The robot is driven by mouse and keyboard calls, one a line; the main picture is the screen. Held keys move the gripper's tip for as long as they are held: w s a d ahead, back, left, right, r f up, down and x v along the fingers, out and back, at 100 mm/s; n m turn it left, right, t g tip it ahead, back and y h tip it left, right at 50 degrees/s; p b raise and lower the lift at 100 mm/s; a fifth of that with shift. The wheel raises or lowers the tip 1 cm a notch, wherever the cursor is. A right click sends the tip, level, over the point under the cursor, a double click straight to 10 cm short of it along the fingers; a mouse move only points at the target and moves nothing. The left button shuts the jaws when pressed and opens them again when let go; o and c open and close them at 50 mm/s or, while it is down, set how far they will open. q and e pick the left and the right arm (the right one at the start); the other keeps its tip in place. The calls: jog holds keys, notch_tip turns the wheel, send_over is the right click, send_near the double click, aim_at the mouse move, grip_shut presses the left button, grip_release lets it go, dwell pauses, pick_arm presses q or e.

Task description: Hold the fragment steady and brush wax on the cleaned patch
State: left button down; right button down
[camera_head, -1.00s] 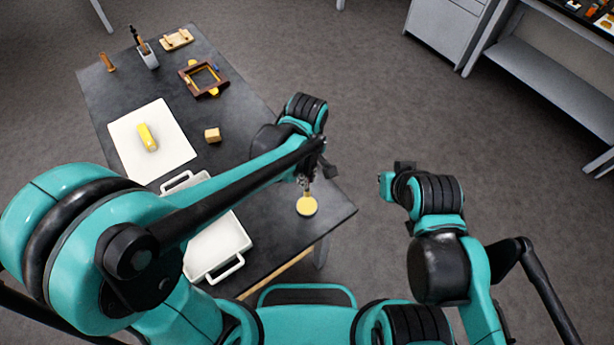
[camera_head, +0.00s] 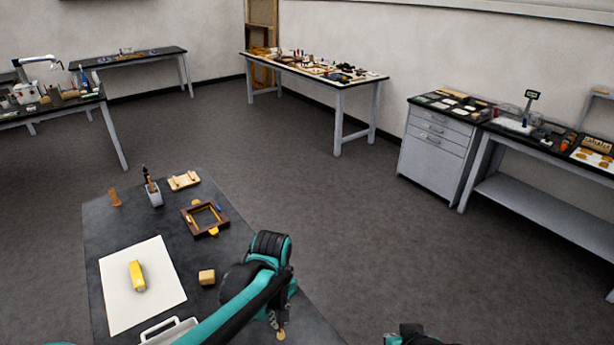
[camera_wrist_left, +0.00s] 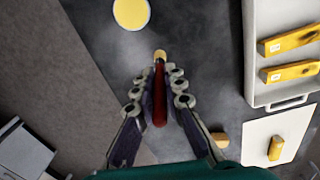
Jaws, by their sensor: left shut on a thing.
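A yellow gilt piece, which looks like the fragment (camera_head: 137,275), lies on a white sheet (camera_head: 170,298). It also shows in the left wrist view (camera_wrist_left: 276,148). My left gripper (camera_head: 279,325) is above the right part of the dark table, away from the sheet. In the left wrist view, my left gripper (camera_wrist_left: 160,92) is shut on a slim dark red tool, seemingly a brush (camera_wrist_left: 160,100), with a pale tan end. A round yellow disc, perhaps the wax (camera_wrist_left: 130,13), lies beyond that end. No cleaned patch can be made out.
A white tray (camera_wrist_left: 250,60) holds two yellow labelled pieces (camera_wrist_left: 290,70). A small wooden block (camera_head: 207,277), brown frame (camera_head: 190,222), tool holder (camera_head: 155,197) and wooden stand (camera_head: 184,180) stand on the table. Open floor lies to the right; other benches stand farther back.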

pick_arm(q)
jog(key=w+a+f+m+b, duration=0.1)
jog(key=w+a+m+b, duration=0.1)
jog(key=a, duration=0.3)
jog(key=w+a+f+m+b, duration=0.2)
jog(key=a+m, duration=0.1)
jog(key=a, duration=0.3)
jog(key=shift+m, duration=0.4)
jog(key=shift+f, duration=0.15)
